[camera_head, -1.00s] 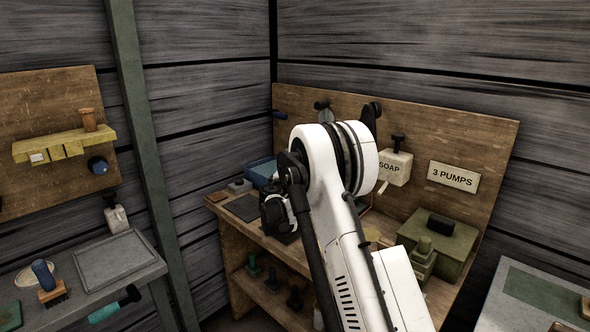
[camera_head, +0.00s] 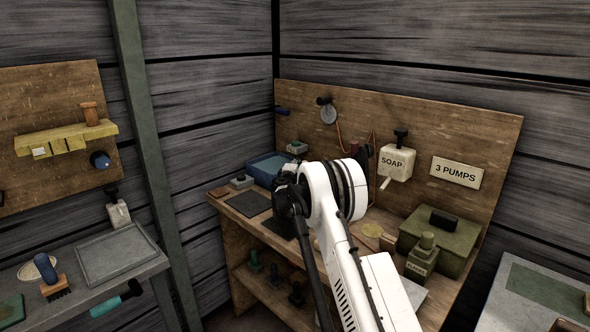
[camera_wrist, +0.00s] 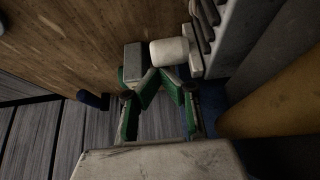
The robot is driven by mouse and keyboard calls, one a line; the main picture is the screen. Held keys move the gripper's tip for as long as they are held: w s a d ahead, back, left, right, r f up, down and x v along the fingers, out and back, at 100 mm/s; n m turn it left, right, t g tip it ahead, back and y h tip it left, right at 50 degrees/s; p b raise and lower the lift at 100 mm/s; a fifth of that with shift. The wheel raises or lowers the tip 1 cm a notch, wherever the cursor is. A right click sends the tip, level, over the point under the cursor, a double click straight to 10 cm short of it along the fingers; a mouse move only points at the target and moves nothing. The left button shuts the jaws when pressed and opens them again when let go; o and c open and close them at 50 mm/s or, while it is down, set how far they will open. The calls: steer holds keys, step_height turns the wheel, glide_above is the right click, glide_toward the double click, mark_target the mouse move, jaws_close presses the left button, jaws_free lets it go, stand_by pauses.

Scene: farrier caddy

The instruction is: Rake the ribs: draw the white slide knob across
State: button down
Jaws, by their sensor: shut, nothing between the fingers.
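In the wrist view, a pale, worn white knob (camera_wrist: 172,51) juts sideways from a grey body with dark ribs (camera_wrist: 204,22) at the top. My gripper (camera_wrist: 160,80), with green fingers, is shut and empty just below the knob. The fingertips lie very close to the knob, but I cannot tell if they touch it. A grey block (camera_wrist: 133,62) shows at the left of the fingers; I cannot tell what it belongs to. In the head view my arm hides the gripper's fingers, and I cannot make out the knob.
A soap dispenser (camera_head: 396,162) hangs on the back board. In the wrist view a yellowish form (camera_wrist: 265,105) stands close on the right.

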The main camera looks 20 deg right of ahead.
steer(key=shift+w+d, duration=0.25)
steer(key=shift+w, duration=0.05)
steer(key=s+d, duration=0.1)
steer(key=s, duration=0.3)
steer(key=s+d+b, duration=0.1)
steer(key=s+d, duration=0.1)
steer(key=s, duration=0.2)
steer(key=s+d+b, duration=0.1)
steer(key=s+d, duration=0.1)
steer(key=s, duration=0.3)
steer(key=b+v, duration=0.2)
steer(key=v, duration=0.8)
steer(key=shift+w+a, duration=0.15)
steer(key=shift+a, duration=0.05)
stand_by(0.4)
